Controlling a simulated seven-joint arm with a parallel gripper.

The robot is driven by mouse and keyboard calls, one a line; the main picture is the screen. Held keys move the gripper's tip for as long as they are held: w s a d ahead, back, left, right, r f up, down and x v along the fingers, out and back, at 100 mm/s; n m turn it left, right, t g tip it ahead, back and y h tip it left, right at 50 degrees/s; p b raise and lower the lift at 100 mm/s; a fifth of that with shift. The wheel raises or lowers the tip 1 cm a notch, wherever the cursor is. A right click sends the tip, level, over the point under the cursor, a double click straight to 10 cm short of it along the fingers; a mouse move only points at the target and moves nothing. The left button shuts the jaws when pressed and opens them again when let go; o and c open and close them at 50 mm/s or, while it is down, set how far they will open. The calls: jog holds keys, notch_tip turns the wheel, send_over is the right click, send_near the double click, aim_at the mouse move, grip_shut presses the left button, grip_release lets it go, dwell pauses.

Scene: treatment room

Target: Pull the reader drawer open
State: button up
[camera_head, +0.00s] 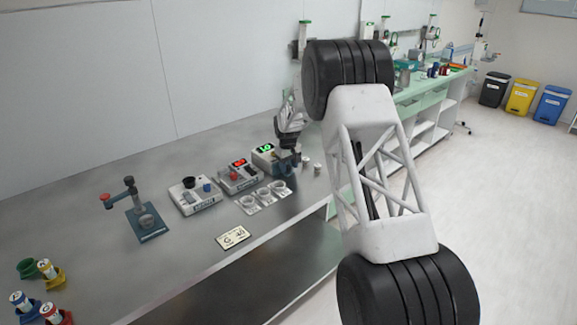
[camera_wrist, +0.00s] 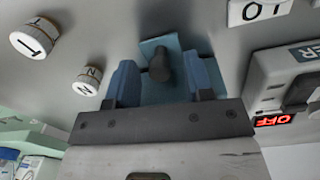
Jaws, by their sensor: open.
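The reader is probably the pale box with the green display (camera_head: 265,150) at the right end of the row of devices on the metal bench. In the wrist view a dark grey knob (camera_wrist: 160,66) stands on a light-blue plate (camera_wrist: 155,45), which looks like the drawer front. My gripper (camera_wrist: 164,78) is open, its two blue fingers on either side of the knob with gaps visible. In the head view my gripper (camera_head: 289,155) is low in front of the green-display box and partly covers it. How far the drawer is out cannot be told.
A device with a red display (camera_head: 240,176) stands close to the left; it also shows in the wrist view (camera_wrist: 290,85). Cup holders (camera_head: 262,196) and a card (camera_head: 233,237) are in front. A press (camera_head: 146,215) stands further left.

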jog(key=shift+c, duration=0.3)
grip_shut()
jog(key=shift+s+d, duration=2.55)
jog(key=shift+o, duration=0.3)
grip_release()
jog(key=shift+r, duration=0.1)
